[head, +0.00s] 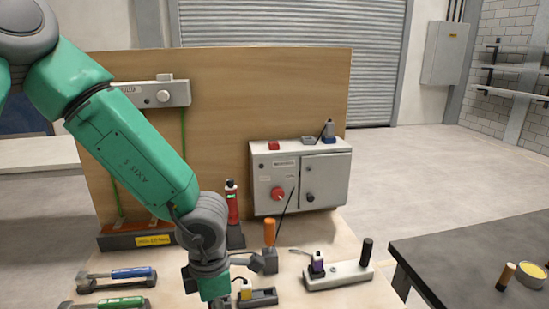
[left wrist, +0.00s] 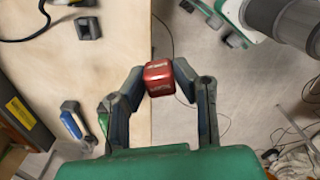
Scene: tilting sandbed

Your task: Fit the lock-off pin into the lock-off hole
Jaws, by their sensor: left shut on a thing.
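My left gripper (left wrist: 160,84) is shut on a red block (left wrist: 158,75) with pale lettering, held between its two fingertips in the left wrist view. The block may be the head of the lock-off pin; no shaft shows. In the head view my left arm comes down to the bench front, and its fingertips and the block are hidden or below the frame. A grey control box (head: 325,182) with a red rotary knob (head: 278,194) stands at the back right of the bench. The lock-off hole cannot be made out. My right gripper is out of view.
The bench (head: 300,240) carries a red bottle (head: 232,207), an orange-handled tool (head: 269,232) in a holder, a pale base with pegs (head: 340,276) and blue (head: 115,278) and green (head: 110,303) handled tools. A dark table (head: 460,255) stands right, beyond a gap.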

